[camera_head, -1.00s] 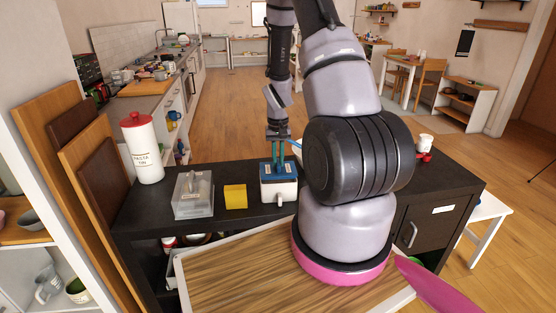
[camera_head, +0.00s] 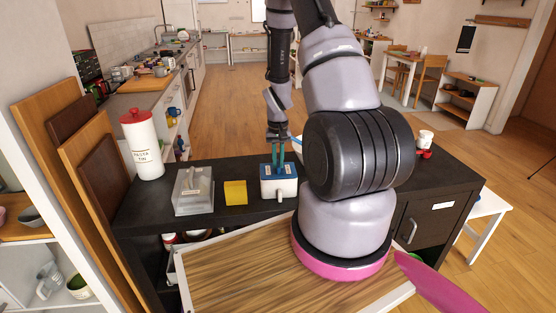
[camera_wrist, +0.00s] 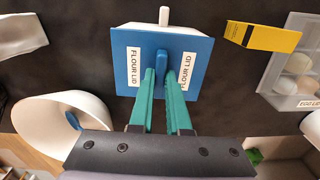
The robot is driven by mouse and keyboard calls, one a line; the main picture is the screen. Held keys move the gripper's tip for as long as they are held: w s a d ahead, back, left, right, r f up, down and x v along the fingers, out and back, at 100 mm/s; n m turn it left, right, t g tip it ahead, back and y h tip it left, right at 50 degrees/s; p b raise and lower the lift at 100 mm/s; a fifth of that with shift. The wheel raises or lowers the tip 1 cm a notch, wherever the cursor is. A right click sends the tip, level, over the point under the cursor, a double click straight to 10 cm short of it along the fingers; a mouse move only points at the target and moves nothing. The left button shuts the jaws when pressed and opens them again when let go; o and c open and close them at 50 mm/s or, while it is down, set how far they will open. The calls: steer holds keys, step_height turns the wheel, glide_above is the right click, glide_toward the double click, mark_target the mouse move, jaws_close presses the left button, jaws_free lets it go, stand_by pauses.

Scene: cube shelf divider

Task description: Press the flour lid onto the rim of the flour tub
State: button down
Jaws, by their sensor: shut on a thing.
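The flour lid (camera_head: 268,170) is blue and square, with white FLOUR LID labels and a raised blue grip in its middle. It lies over the top of the white flour tub (camera_head: 287,191), with no clear gap between them in the head view. My gripper (camera_head: 279,164) is above the tub, pointing down. In the wrist view its green fingers (camera_wrist: 163,75) are shut on the grip of the lid (camera_wrist: 203,57). The tub's white wall and handle (camera_wrist: 164,17) show past the lid's far edge. The rim is hidden under the lid.
Left of the tub on the dark cabinet top (camera_head: 215,222) stand a yellow box (camera_head: 235,193), a clear lidded container (camera_head: 193,192) and a white tin with a red lid (camera_head: 141,147). In the wrist view a white bowl (camera_wrist: 50,115) lies on the tub's other side.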

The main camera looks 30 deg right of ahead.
mark_target(278, 163)
steer(key=shift+f, duration=0.15)
steer(key=c, duration=0.8)
jaws_free()
steer(key=shift+r, duration=2.55)
step_height(278, 163, up, 11)
